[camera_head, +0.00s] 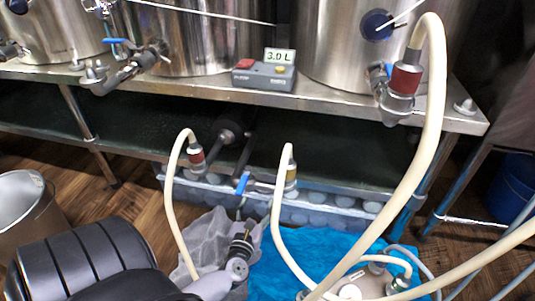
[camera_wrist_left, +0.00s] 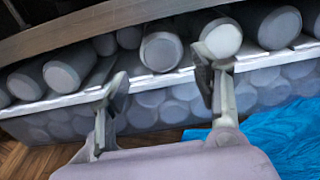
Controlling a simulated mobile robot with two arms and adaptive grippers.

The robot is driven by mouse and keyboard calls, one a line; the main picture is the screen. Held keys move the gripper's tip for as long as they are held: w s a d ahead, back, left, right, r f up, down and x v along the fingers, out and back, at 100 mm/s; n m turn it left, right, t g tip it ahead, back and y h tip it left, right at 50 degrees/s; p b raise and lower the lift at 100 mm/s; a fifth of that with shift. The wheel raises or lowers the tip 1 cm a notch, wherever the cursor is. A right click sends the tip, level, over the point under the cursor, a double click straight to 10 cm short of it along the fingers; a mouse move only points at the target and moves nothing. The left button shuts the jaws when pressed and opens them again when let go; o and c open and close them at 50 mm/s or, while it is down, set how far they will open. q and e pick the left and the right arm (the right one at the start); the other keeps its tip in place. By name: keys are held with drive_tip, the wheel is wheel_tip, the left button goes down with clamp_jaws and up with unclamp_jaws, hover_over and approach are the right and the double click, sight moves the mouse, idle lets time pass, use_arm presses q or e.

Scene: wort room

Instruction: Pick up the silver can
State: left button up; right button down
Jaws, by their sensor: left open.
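Several silver-grey cans lie on their sides, round ends outward, in a row under the steel table. One silver can (camera_wrist_left: 161,52) shows between and beyond my left fingertips in the left wrist view; another can (camera_wrist_left: 221,41) lies just right of it, partly behind the right finger. I cannot tell which can is meant. My left gripper (camera_wrist_left: 163,88) is open and empty, short of the cans. In the head view the left gripper (camera_head: 240,248) is low in front of the rack, and the can row (camera_head: 318,197) is partly hidden by hoses. My right gripper is not in view.
The steel table (camera_head: 180,92) overhangs the cans, with tanks and a 3.0 L scale (camera_head: 264,75) on top. Pale hoses (camera_head: 428,130) cross in front. A blue sheet (camera_head: 330,238) covers the floor at right. A metal bin (camera_head: 25,215) stands left.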

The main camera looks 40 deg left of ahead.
use_arm(q)
drive_tip(key=b+x, duration=0.2)
drive_tip(key=x, duration=0.6)
drive_tip(key=shift+w+a+f, duration=0.1)
drive_tip(key=shift+w, duration=0.15)
drive_tip(key=b+x, duration=0.2)
drive_tip(key=x, duration=0.3)
drive_tip(key=shift+w+a, duration=0.15)
drive_tip(key=shift+w, duration=0.15)
drive_tip(key=shift+c, duration=0.2)
drive_tip(key=c, duration=0.4)
